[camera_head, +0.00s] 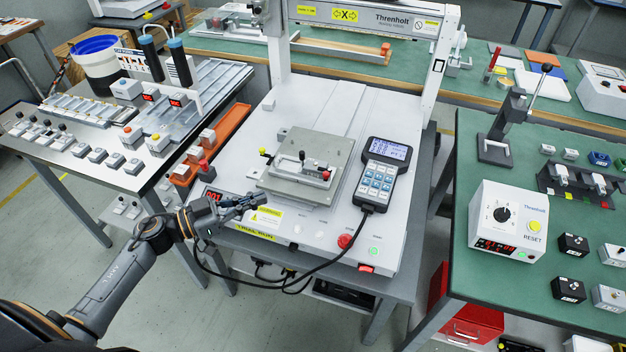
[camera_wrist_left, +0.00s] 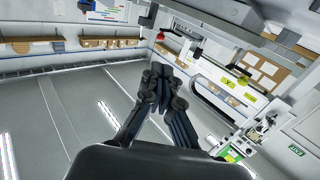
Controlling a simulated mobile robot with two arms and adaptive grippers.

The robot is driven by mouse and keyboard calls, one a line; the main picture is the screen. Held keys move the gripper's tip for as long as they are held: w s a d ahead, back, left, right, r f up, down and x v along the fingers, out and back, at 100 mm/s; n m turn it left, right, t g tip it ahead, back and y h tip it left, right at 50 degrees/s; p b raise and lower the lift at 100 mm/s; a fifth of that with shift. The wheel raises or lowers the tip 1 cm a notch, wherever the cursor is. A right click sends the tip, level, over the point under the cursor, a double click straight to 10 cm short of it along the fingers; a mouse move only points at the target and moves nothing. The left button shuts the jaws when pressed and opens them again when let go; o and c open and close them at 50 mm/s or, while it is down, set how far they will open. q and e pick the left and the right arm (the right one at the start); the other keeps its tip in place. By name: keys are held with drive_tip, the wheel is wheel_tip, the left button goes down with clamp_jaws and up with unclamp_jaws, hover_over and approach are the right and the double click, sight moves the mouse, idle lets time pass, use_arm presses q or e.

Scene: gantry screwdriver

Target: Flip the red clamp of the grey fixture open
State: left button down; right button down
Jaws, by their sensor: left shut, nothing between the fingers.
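The grey fixture (camera_head: 285,183) is a flat plate block on the white gantry bed in the head view. A small red part (camera_head: 326,175), which looks like the red clamp's tip, sits at its front right corner. A short black-knobbed lever (camera_head: 301,156) stands at its middle. The picture is too small to tell the clamp's exact pose. My left gripper (camera_head: 262,198) is shut and empty, just left of and in front of the fixture, apart from the red part. Its fingers (camera_wrist_left: 157,72) meet in the left wrist view, where the fixture is not seen. My right gripper is not in view.
A handheld controller (camera_head: 383,172) stands right of the fixture, its cable running down the front. A red button (camera_head: 345,241) is on the front panel. The gantry's white post (camera_head: 436,65) rises at the back right. An orange tray (camera_head: 230,128) lies left.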

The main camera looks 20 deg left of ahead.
use_arm(q)
drive_tip(key=x, duration=1.4)
drive_tip(key=shift+p, duration=0.35)
